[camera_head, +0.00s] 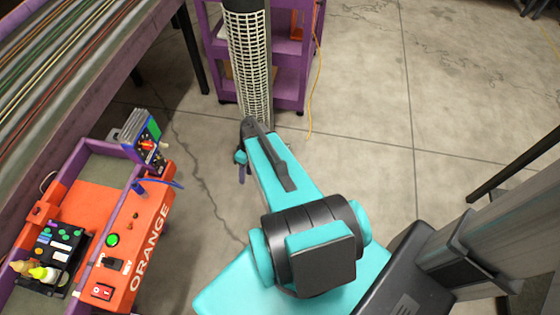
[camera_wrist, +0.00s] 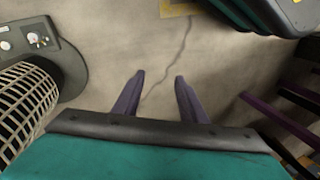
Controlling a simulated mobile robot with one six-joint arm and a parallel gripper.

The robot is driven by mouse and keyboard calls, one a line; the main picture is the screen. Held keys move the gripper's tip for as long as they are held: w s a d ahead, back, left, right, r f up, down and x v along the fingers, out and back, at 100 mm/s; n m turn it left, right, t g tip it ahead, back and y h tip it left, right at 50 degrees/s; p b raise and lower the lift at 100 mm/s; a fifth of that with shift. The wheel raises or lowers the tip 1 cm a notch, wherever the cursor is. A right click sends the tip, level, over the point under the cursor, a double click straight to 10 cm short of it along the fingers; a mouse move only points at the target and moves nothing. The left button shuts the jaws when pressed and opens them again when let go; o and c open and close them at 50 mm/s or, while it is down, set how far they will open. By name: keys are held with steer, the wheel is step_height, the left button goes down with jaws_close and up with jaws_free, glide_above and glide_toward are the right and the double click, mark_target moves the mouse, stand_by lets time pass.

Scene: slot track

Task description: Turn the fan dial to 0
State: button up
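The tower fan (camera_head: 250,65) stands beyond my arm in the head view, with a pale grille and a dark top cut off by the frame. In the wrist view the fan's grille (camera_wrist: 25,105) is at the lower left. In the head view my gripper (camera_head: 242,170) is small and partly hidden.
A purple shelf (camera_head: 290,75) stands behind the fan, with a yellow cable (camera_head: 316,85) beside it. An orange cart (camera_head: 140,240) with switches and bottles is at the left, below a purple-edged track table (camera_head: 95,70).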

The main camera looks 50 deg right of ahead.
steer(key=d+f+n+t+b, duration=0.1)
steer(key=d+f+b, duration=0.3)
steer(key=d, duration=0.6)
steer(key=w+d+f+n+t+b, duration=0.1)
steer(key=d+f+b, duration=0.3)
steer(key=d+b, duration=0.4)
steer(key=w+d+f+n+t+b, duration=0.1)
steer(key=d+f+b, duration=0.3)
steer(key=d, duration=0.8)
steer(key=shift+d+f+t+h+b, duration=0.2)
steer(key=shift+f+t+h+b, duration=0.2)
steer(key=shift+t+b, duration=0.7)
steer(key=shift+f, duration=0.1)
steer(key=b+x, duration=0.2)
steer(key=x, duration=0.5)
steer(key=b+x, duration=0.2)
steer(key=x, duration=0.4)
steer(key=shift+s+a+f, duration=0.1)
steer(key=shift+a+f, duration=0.05)
steer(key=shift+f, duration=0.25)
